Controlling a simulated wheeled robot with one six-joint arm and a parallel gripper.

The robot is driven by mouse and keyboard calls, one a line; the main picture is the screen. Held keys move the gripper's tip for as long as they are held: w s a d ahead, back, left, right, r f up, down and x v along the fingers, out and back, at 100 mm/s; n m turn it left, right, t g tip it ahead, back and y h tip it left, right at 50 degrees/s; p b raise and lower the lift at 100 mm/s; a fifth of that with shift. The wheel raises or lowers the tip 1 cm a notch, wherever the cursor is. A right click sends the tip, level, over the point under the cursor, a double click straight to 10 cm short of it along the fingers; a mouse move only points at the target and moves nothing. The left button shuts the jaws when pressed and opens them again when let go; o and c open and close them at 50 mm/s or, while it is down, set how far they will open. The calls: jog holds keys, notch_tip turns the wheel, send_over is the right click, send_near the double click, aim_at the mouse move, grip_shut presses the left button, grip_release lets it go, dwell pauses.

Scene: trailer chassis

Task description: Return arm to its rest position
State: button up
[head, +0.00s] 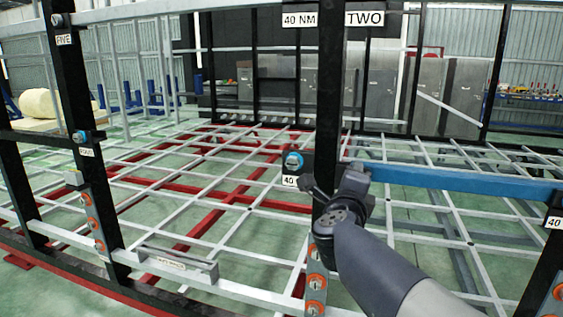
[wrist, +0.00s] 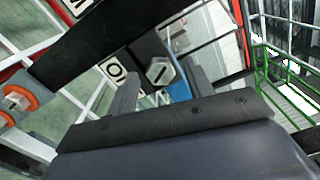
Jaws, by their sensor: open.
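My arm (head: 385,270) reaches up from the lower right of the head view, its dark wrist in front of a black upright. In the wrist view a large dark grey body fills the lower part. Behind it are a hex bolt head (wrist: 159,71) and a white label (wrist: 113,69) on a black bar.
The chassis has black uprights (head: 78,120), a blue rail (head: 455,181) at right and a silver lattice (head: 250,205) with red beams. Orange rings (head: 92,222) sit on plates on the uprights. A grey tray (head: 175,264) lies at lower left. Grey cabinets (head: 415,90) stand behind.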

jog(key=shift+n, duration=0.7)
jog(key=shift+f, duration=0.1)
